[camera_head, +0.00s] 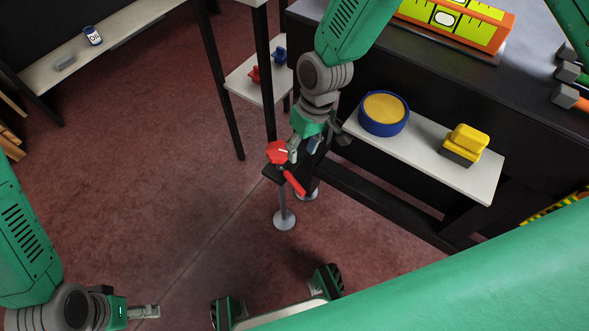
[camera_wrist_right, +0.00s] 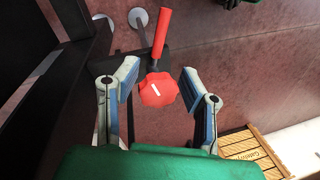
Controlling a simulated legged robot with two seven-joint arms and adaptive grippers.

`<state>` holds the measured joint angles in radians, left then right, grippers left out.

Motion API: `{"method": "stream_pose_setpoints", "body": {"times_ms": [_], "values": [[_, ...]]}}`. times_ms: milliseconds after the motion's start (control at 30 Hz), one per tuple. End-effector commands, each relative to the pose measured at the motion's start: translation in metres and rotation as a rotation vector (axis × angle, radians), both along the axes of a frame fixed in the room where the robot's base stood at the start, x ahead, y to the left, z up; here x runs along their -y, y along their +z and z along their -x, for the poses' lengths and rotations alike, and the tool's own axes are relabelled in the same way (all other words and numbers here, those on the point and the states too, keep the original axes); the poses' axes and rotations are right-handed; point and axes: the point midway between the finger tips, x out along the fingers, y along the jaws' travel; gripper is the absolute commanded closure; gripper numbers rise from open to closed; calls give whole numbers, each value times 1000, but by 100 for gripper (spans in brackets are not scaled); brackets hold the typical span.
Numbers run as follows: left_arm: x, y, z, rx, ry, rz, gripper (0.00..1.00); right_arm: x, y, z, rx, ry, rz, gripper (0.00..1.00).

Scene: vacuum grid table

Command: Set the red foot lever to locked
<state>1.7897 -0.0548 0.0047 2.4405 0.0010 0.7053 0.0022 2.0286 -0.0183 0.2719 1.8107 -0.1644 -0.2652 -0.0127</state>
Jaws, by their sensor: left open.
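The red foot lever (camera_head: 294,183) has a red bar and a red knob (camera_head: 277,152) with a white mark, on a dark bracket above thin metal posts. In the right wrist view the red bar (camera_wrist_right: 161,32) points up and slightly right, away from me, and the knob (camera_wrist_right: 158,92) faces the camera. My right gripper (camera_head: 303,148) is open beside the knob in the head view; its fingers (camera_wrist_right: 159,80) appear on either side of the knob, with visible gaps. Its exact height above the knob is unclear. My left gripper (camera_head: 150,311) is open and empty at the lower left, far from the lever.
A white shelf (camera_head: 430,158) right of the lever holds a blue-rimmed round container (camera_head: 384,113) and a yellow-and-black item (camera_head: 464,145). Dark table legs and rails stand close to the lever. A small shelf (camera_head: 256,85) with red and blue parts stands behind. Open floor lies left.

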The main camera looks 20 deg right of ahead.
Motion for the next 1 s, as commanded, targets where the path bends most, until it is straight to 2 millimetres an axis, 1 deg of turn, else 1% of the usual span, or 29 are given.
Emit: {"method": "stream_pose_setpoints", "body": {"times_ms": [167,400,500,600,767,1000], "values": [[0,-13,1,-1,0,0,26,-4,-28,2,-3,0,0,63],[0,-35,1,-2,0,0,26,-13,-77,5,-4,0,0,63],[0,-42,1,-1,0,0,26,-16,-93,6,-2,-1,0,63],[0,-47,1,-1,0,0,26,-19,-105,7,-2,0,1,63],[0,-51,1,-1,0,0,26,-21,-115,7,-1,0,0,63],[0,-50,1,-1,0,0,26,-21,-116,7,0,0,0,63]]}}
